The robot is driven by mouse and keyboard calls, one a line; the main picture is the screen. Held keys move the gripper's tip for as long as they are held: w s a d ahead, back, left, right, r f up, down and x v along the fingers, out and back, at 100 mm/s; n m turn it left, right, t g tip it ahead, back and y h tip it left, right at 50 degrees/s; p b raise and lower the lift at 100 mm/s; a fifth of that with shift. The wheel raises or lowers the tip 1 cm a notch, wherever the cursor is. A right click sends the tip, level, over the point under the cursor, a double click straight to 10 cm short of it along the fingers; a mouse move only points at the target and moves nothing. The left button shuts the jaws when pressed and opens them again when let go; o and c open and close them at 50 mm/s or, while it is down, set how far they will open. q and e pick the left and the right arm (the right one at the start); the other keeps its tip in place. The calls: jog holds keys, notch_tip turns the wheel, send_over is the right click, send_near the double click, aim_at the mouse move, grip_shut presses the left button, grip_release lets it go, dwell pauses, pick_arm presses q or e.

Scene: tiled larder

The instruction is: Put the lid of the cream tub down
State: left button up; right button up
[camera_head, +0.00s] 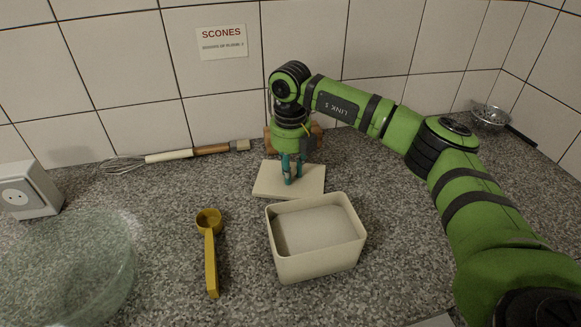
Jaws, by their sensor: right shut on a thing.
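The cream tub (315,265) stands open on the counter at the middle, with white stuff inside it. Its flat cream lid (262,182) is just behind the tub, roughly level and apart from the rim. My right gripper (292,178) points down at the middle of the lid and is shut on it; the fingers hide the part they grip. I cannot tell whether the lid touches the counter or hangs slightly above it. My left gripper is not in view.
A yellow scoop (211,255) lies left of the tub, beside a glass bowl (75,270). A whisk (125,163) and a brush (225,148) lie by the wall. A brown wooden thing (317,135) is partly hidden behind my gripper. A strainer (490,118) is at the far right.

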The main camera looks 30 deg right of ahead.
jog(key=o, duration=0.6)
jog(key=shift+f, duration=0.15)
jog(key=o, duration=0.4)
jog(key=shift+r, duration=0.45)
notch_tip(320, 180, up, 12)
jog(key=b, duration=0.2)
jog(key=shift+f, duration=0.2)
